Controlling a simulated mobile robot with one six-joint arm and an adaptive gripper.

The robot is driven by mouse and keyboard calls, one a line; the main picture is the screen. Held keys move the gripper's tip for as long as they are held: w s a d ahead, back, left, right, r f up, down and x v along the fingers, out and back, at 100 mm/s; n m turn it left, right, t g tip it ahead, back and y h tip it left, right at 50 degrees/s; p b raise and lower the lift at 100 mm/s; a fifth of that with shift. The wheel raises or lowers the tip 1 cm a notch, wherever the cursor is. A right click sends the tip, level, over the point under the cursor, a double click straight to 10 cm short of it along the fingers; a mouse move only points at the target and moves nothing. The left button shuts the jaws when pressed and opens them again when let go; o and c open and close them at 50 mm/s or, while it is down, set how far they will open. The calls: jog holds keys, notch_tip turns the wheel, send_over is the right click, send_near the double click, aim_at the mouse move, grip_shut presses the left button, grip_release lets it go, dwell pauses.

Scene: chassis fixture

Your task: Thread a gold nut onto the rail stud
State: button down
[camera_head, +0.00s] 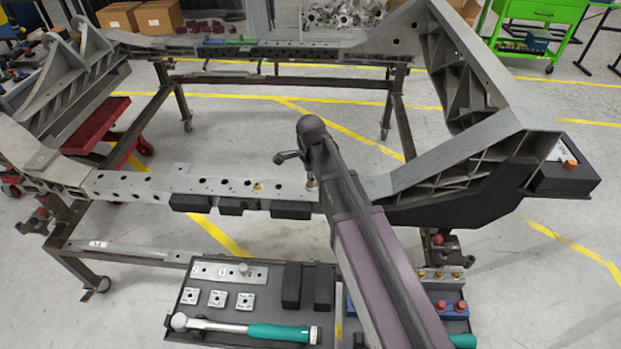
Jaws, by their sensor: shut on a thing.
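The near chassis rail (140,186) is a grey, hole-studded beam crossing the middle of the view. A small gold piece (257,187) sits on its top; I cannot tell whether it is a nut, a stud or both. My gripper (311,184) points down at the rail top, to the right of that gold piece. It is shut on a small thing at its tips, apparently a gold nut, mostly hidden. I cannot make out a stud beneath it or tell whether they touch. More gold nuts (455,275) stand on a strip at the lower right.
A dark tray (180,322) in front holds a green-handled torque wrench (250,330), square plates (217,298) and black blocks (291,286). A blue block (447,310) with red-topped parts lies right of my arm. A black bracket (470,208) rises right of the rail.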

jog(key=shift+m, duration=0.5)
jog(key=shift+m, duration=2.7)
jog(key=shift+f+m, duration=0.1)
jog(key=shift+m, duration=1.3)
jog(key=shift+c, duration=2.3)
grip_release()
